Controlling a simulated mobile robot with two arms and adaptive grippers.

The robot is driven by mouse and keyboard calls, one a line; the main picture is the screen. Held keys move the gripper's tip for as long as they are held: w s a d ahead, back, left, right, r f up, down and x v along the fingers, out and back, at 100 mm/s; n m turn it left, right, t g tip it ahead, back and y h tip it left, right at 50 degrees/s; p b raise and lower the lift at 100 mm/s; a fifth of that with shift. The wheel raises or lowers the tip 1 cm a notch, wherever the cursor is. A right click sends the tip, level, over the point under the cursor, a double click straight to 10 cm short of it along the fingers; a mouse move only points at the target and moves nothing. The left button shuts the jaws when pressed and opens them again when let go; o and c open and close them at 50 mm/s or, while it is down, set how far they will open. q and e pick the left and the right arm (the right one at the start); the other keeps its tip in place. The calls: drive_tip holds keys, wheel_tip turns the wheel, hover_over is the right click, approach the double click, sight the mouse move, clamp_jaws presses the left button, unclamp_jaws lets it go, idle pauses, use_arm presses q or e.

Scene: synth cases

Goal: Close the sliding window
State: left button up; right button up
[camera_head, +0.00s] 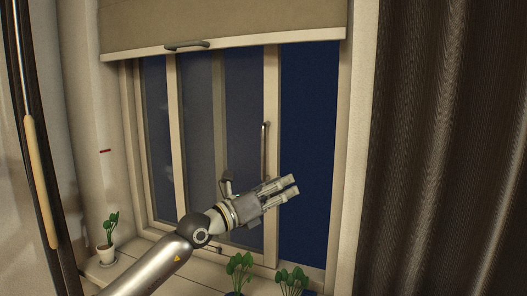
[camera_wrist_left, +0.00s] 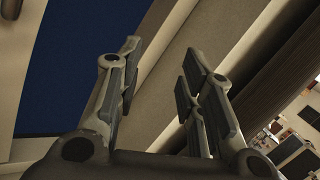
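The sliding window's pane (camera_head: 271,100) has a pale frame and stands to the left, with an upright grey handle (camera_head: 264,150) on its right stile. To its right is a dark blue open gap (camera_head: 308,125), up to the right side of the window frame (camera_head: 340,150). My left gripper (camera_head: 293,184) is in front of the lower part of the gap, right of and below the handle, apart from it. In the left wrist view its fingers (camera_wrist_left: 162,50) are spread with nothing between them. My right gripper is not in view.
A beige blind (camera_head: 220,22) with a grey pull hangs over the window top. A potted plant (camera_head: 107,240) stands on the sill at left, and green plants (camera_head: 240,266) stand below the gripper. A dark curtain (camera_head: 450,150) hangs at right.

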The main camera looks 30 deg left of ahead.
sight(262, 152)
use_arm(q)
drive_tip(key=w+a+r+y, duration=0.1)
drive_tip(key=a+r+y, duration=0.2)
drive_tip(key=a, duration=0.3)
drive_tip(key=w+a+r+y, duration=0.1)
drive_tip(key=a+r+y, duration=0.25)
drive_tip(key=a, duration=0.35)
drive_tip(key=shift+m, duration=0.3)
drive_tip(key=w+p, duration=0.2)
drive_tip(key=w+d+p, duration=0.1)
drive_tip(key=w+p, duration=0.1)
drive_tip(key=w, duration=0.1)
drive_tip(key=w+p, duration=0.2)
drive_tip(key=w, duration=0.1)
drive_tip(key=shift+w+d+f, duration=0.25)
drive_tip(key=shift+d, duration=0.15)
drive_tip(key=shift+w+d+f+p, duration=0.1)
drive_tip(key=shift+w+f+p, duration=0.15)
drive_tip(key=shift+w, duration=0.55)
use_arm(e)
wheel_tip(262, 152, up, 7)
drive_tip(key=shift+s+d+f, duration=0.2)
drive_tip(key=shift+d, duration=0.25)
use_arm(q)
drive_tip(key=shift+c, duration=0.3)
clamp_jaws()
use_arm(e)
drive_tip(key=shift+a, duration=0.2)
